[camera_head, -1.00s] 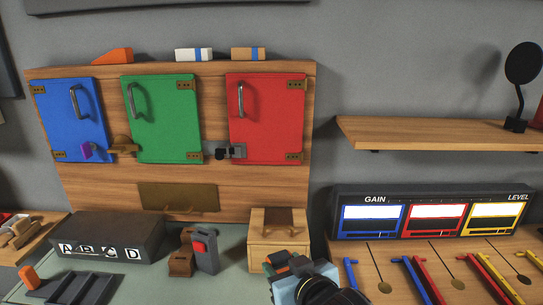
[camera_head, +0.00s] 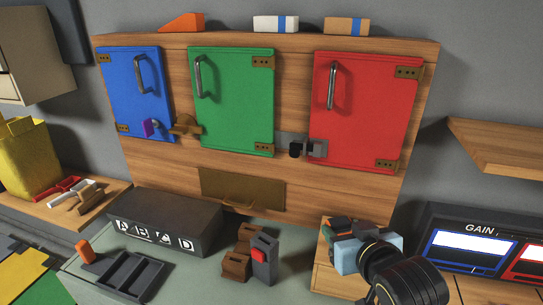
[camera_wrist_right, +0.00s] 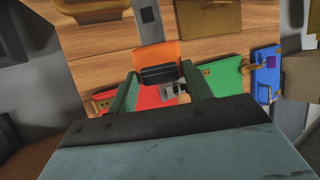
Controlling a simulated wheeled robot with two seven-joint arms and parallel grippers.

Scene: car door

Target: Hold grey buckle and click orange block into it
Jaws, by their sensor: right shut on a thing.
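The grey buckle (camera_head: 265,258), with a red button on its front, stands upright on the green-grey table beside some brown blocks. My right gripper (camera_head: 341,225) is to its right and higher in the picture, over the wooden drawer box, apart from the buckle. In the right wrist view, my right gripper (camera_wrist_right: 157,80) is shut on the orange block (camera_wrist_right: 157,52), which has a black part and a grey plate with a dark square hole sticking out beyond it. In the head view, only a bit of orange shows at the fingertips. My left gripper is not in view.
A grey box with letters A to D (camera_head: 165,226) and a dark slotted tray (camera_head: 122,274) with another orange piece (camera_head: 85,251) stand left of the buckle. The wooden drawer box (camera_head: 322,280) is partly behind my right arm. A board with coloured doors rises behind.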

